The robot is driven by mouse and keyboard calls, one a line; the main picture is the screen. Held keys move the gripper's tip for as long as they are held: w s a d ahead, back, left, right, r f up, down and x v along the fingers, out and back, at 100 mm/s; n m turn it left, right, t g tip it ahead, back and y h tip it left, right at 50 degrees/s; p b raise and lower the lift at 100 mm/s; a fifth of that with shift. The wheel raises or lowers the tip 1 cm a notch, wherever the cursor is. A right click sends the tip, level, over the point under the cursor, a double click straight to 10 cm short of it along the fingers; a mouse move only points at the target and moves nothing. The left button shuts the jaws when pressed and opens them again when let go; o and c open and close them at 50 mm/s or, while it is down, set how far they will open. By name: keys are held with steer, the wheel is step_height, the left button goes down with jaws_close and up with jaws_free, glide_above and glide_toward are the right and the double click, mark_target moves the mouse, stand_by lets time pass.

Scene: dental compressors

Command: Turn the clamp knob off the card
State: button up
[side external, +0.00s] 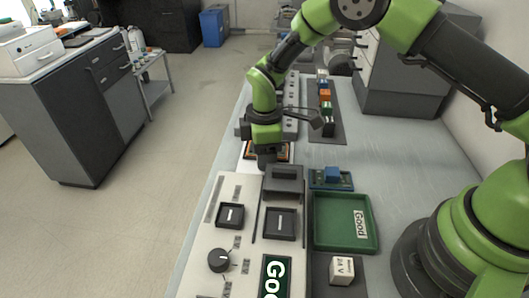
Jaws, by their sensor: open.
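My gripper (267,160) points down over the far end of the grey panel, at an orange-edged card (283,153). The gripper covers much of the card, and only its edges show. I cannot pick out the clamp knob; it may be hidden behind the gripper. The fingers are small and dark here, but they appear apart, with nothing seen held between them. Whether they touch anything is not clear.
The grey panel (207,255) carries a black dial (219,260) and dark switches. To its right are a blue component on a board (332,178), a green tray (318,240) labelled "Good" and a white block (342,270). A dark strip of coloured blocks (325,95) lies farther back. Bare bench lies right.

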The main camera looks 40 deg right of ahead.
steer(key=shift+f, duration=0.3)
steer(key=c, duration=0.9)
